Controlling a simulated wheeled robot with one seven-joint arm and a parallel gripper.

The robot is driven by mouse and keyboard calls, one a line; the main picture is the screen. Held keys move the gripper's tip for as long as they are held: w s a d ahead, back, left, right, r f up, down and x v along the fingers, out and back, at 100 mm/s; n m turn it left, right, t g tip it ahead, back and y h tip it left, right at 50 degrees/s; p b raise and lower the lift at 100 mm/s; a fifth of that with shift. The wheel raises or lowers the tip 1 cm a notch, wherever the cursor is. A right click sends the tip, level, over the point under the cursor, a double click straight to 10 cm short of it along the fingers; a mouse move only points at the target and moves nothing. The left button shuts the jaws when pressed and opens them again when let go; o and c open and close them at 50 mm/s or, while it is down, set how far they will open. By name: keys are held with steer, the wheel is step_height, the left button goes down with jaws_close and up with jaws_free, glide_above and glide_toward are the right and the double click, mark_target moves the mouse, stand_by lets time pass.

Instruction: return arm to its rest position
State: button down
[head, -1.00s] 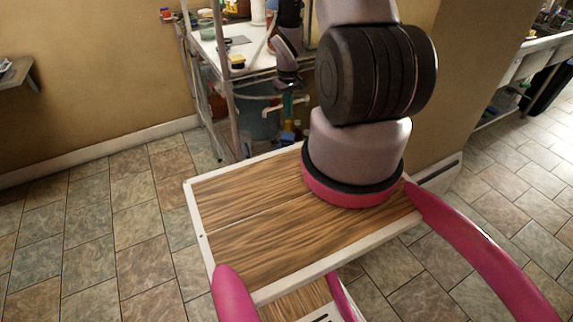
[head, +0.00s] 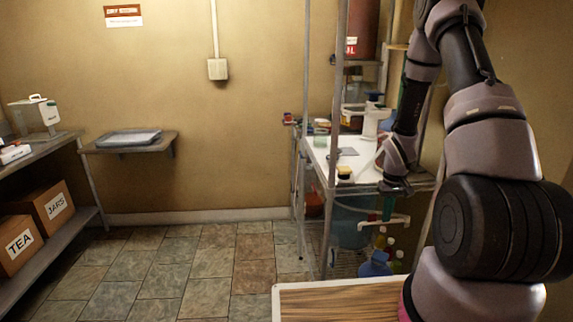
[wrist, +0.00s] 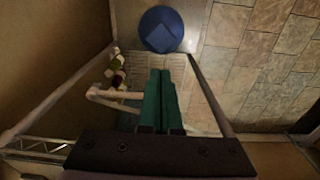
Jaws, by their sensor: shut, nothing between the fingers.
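My arm rises at the right of the head view and bends down in front of the metal rack. My gripper (head: 388,207) hangs at the rack's front, just below the level of its white worktop (head: 350,158). In the wrist view its two long teal fingers (wrist: 160,75) lie side by side, shut, with nothing held between them. A white pipe (wrist: 112,97) runs beside the fingers; it also shows near the gripper in the head view (head: 390,218). I cannot tell whether they touch.
A large blue bucket (head: 350,225) stands under the worktop. A blue jug (head: 375,265) and bottles are low near the rack. A round blue thing (wrist: 161,29) lies beyond the fingertips. A wall shelf (head: 130,142) and boxes (head: 50,205) are left. Tiled floor (head: 190,265) is open.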

steer(key=s+a+r+m+t, duration=0.1)
steer(key=s+a+r+t, duration=0.15)
steer(key=r, duration=1.15)
steer(key=s+a+r+m+t, duration=0.1)
steer(key=a+r, duration=0.2)
steer(key=r, duration=1.2)
steer(key=s+a+r+m+t+y, duration=0.1)
steer(key=s+a+r, duration=0.2)
steer(key=s+r, duration=0.4)
steer(key=s+a+r+m+t+y, duration=0.1)
steer(key=s+a+r+t, duration=0.1)
steer(key=s+a+r, duration=0.2)
steer(key=s+r, duration=0.3)
steer(key=s, duration=0.3)
steer(key=shift+a+r, duration=0.3)
steer(key=shift+d, duration=0.15)
